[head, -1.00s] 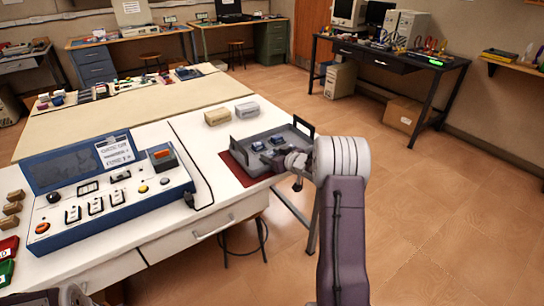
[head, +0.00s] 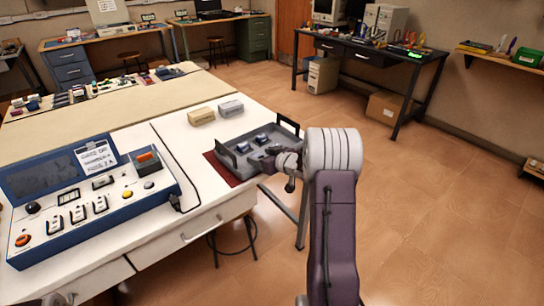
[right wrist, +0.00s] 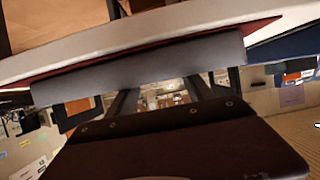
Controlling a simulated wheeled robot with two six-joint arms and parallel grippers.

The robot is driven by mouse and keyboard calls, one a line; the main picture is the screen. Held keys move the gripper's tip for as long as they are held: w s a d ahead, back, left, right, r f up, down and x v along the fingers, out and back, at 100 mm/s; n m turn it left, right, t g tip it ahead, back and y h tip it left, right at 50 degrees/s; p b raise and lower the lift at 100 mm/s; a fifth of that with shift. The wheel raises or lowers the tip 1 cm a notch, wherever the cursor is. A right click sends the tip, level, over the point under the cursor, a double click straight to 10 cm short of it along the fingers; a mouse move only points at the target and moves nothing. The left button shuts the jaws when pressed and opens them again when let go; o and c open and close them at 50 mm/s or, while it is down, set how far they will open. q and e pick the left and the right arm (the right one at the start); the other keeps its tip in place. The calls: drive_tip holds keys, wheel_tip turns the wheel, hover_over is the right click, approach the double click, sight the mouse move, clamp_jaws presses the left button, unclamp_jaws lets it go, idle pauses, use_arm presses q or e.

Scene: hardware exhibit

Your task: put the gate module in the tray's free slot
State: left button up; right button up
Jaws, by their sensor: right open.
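A grey tray (head: 233,172) with raised dark end handles stands on a red mat (head: 216,170) near the white table's right edge. A beige block (head: 201,116) and a grey block (head: 231,108) lie behind the tray; I cannot tell which piece is the gate module. My right gripper (head: 268,159) is open at the tray's near right side, hiding part of it. In the right wrist view, its dark fingers (right wrist: 160,92) are apart, with a grey tray wall (right wrist: 150,72) across the view. My left gripper is not in view.
A blue control console (head: 90,215) with buttons and a screen stands left of the tray on the white table (head: 190,205). The table's right edge runs close to the tray. Open floor (head: 440,220) lies to the right.

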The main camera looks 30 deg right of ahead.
drive_tip(key=p+v, duration=0.1)
drive_tip(key=v, duration=0.8)
drive_tip(key=shift+r+p, duration=0.25)
drive_tip(key=shift+p, duration=0.1)
drive_tip(key=s+a+f+m+g+h, duration=0.1)
drive_tip(key=s+a+f+g, duration=0.45)
drive_tip(key=s+a, duration=0.5)
drive_tip(key=s+a+f+g, duration=0.5)
drive_tip(key=s+a+g, duration=0.2)
drive_tip(key=s+a, duration=0.35)
wheel_tip(320, 180, up, 15)
drive_tip(key=p, duration=1.4)
drive_tip(key=shift+s+d+f, duration=0.2)
drive_tip(key=shift+s+f, duration=0.05)
drive_tip(key=shift+s, duration=0.05)
